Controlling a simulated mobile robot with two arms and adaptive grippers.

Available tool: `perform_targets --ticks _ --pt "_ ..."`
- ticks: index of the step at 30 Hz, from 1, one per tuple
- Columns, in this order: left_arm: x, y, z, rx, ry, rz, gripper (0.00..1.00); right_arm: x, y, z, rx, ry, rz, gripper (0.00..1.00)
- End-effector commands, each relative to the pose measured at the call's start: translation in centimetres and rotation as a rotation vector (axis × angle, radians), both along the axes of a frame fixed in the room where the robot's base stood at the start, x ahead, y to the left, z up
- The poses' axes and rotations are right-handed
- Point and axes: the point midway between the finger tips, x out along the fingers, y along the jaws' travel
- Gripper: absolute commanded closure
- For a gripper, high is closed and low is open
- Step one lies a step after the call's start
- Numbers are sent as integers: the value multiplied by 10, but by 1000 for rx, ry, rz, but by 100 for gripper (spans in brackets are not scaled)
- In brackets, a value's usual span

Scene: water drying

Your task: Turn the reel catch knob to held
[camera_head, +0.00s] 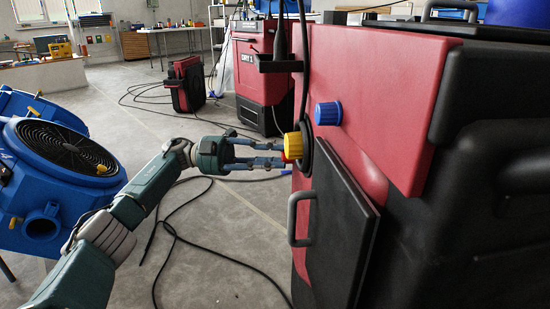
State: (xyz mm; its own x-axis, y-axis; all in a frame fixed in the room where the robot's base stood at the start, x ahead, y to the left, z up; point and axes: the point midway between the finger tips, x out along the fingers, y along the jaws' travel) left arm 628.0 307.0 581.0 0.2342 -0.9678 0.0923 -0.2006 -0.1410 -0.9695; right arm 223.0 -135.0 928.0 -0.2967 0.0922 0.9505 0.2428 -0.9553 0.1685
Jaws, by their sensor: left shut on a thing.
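My left gripper (279,154) reaches in from the left to the front of the red and black machine (385,85). Its fingers are shut on a small red knob (284,157), which is partly hidden by the fingers and a yellow knob. The yellow knob (294,146) stands just right of the fingertips, on a dark round mount. A blue knob (328,113) sits higher and to the right, clear of the gripper. No readable label shows which is the reel catch knob, and its setting cannot be told. My right gripper is not in view.
A black door (345,235) with a grey handle (296,218) is below the knobs. A blue fan unit (60,185) stands at the left. Black cables (215,252) lie across the grey floor. Another red machine (255,65) stands behind.

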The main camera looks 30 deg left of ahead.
Motion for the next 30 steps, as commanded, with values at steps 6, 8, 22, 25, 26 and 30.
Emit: perform_targets --ticks 6,8,22,25,26,30 --pt "3 3 3 -3 -6 17 100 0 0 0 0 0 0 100" --pt "3 3 3 -3 -6 16 100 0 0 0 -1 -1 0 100" --pt "2 2 2 -1 -4 9 59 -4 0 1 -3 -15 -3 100" --pt "1 8 1 -1 -2 11 59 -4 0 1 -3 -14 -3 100" --pt "0 11 1 -1 -2 11 59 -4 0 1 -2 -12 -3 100" --pt "-4 33 0 -3 -2 13 59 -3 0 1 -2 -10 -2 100"
